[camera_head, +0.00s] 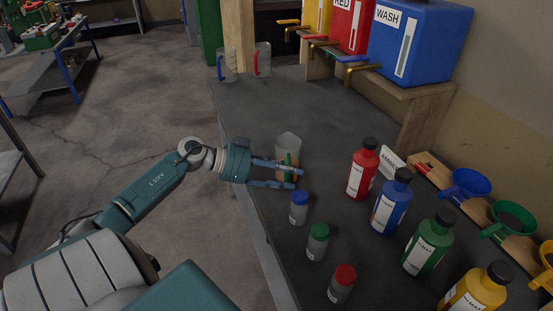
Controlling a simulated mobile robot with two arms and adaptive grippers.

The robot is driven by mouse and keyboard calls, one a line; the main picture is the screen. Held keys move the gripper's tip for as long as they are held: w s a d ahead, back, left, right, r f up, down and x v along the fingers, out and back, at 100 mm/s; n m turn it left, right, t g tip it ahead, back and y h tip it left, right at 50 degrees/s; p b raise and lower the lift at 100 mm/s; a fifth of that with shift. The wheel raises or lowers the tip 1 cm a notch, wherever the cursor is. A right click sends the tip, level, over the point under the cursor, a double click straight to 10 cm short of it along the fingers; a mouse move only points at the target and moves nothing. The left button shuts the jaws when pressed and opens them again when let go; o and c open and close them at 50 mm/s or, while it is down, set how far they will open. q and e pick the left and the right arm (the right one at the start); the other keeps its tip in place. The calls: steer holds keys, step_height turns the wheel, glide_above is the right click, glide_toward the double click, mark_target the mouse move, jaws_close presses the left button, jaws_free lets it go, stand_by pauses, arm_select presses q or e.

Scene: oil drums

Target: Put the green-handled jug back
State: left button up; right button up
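The green-handled jug (287,143) is a clear, greyish jug standing on the dark worktop, at the middle of the head view. Its green handle (288,158) faces my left gripper (298,179). The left gripper reaches in from the left, with its two fingers visibly apart at the jug's handle side. The fingers cover the lower part of the jug and some of the handle. I cannot tell whether they touch it. My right gripper is not in view.
Jugs with a blue handle (227,66) and a red handle (262,60) stand at the far left end. Small capped jars, including a blue-capped one (299,209), stand close in front. Large bottles, including a red one (362,172), and funnels (467,184) line the right. Tapped drums (420,38) stand behind.

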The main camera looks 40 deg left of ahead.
arm_select(q)
steer(key=b+v, duration=0.1)
steer(key=v, duration=1.1)
